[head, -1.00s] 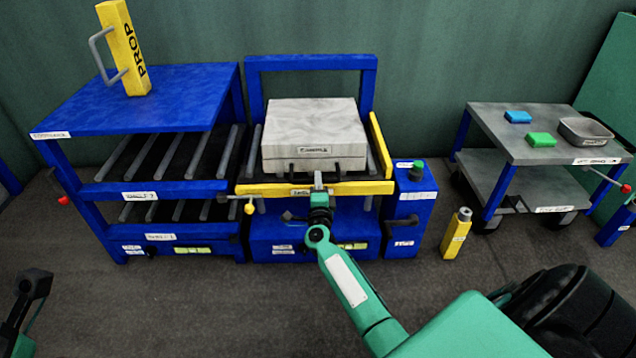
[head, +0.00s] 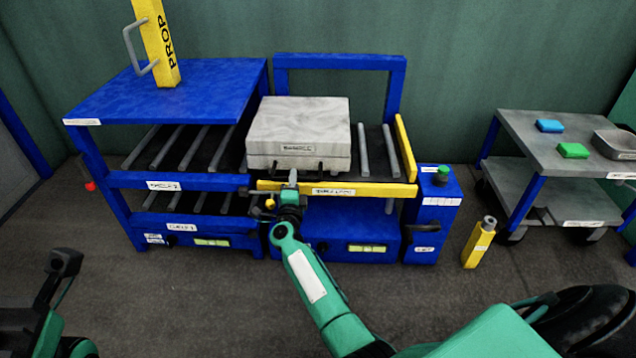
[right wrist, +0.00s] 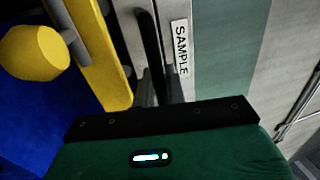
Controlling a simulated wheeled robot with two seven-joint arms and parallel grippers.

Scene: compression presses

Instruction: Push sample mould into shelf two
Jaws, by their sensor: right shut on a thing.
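The sample mould (head: 298,122) is a pale grey two-part slab with black handles on its front. It lies flat on the rollers of the yellow-edged lift table (head: 345,189), at its left end, with its left side reaching the rack's opening. The upper roller level, shelf two (head: 190,146), is level with it and looks empty. My right gripper (head: 292,178) is shut on the mould's left front handle; the handle and SAMPLE label show in the right wrist view (right wrist: 180,48). My left gripper (head: 66,262) hangs low at the left, away from everything; its jaws are unclear.
A yellow PROP block (head: 158,45) stands on the blue rack top (head: 185,90). A yellow knob (right wrist: 35,52) is close to my right gripper. A blue control post (head: 432,215), a yellow bottle-like post (head: 479,243) and a grey cart (head: 535,200) stand right.

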